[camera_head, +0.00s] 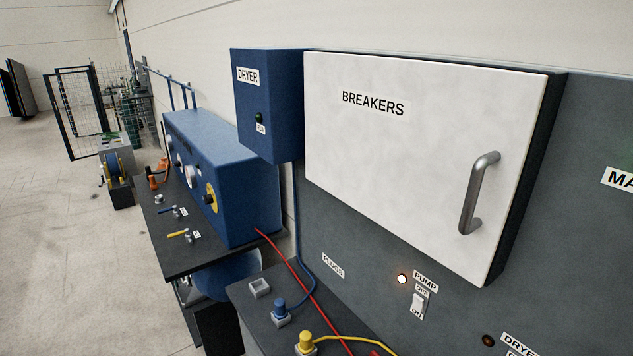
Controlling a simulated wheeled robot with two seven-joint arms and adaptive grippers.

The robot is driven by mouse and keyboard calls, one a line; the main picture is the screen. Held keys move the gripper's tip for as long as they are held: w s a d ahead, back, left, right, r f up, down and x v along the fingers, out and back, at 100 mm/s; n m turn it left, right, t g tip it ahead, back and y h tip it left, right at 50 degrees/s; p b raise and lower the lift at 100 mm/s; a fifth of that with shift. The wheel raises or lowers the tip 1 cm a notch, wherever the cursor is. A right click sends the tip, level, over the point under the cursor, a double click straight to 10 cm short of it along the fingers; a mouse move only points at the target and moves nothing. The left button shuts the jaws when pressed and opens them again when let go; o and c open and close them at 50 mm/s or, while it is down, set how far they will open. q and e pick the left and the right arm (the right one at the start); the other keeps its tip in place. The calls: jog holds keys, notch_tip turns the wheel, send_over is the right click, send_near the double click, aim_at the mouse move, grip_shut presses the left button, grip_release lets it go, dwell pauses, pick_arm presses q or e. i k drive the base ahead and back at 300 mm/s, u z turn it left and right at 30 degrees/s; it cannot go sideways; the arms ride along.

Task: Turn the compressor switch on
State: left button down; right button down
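No switch labelled compressor can be read in this view. A rocker switch (417,304) labelled PUMP, with OFF above it and ON below, sits on the grey panel (585,200); I cannot tell its position. A lit lamp (402,279) is beside it. A blue cabinet (225,145) on the left bench has a yellow plate with a black knob (211,198) and round gauges; the lettering on its top is too small to read. The white BREAKERS door (420,165) with a metal handle (478,193) looks shut. Neither gripper is in view.
A blue DRYER box (268,105) hangs beside the breaker cabinet. Blue and yellow plugs (280,312) stand on a low dark ledge (252,305), with a red cable (300,283) crossing it. Yellow and blue valve handles (179,234) lie on the bench. Open floor (60,230) is at left.

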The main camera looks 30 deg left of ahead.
aim_at(208, 199)
jog(key=u, duration=0.55)
jog(key=k, duration=1.3)
jog(key=u, duration=1.35)
jog(key=i, duration=1.2)
jog(key=u, duration=0.45)
jog(key=i, duration=1.25)
jog(key=z, duration=1.2)
jog(key=i, duration=0.95)
jog(key=z, duration=0.8)
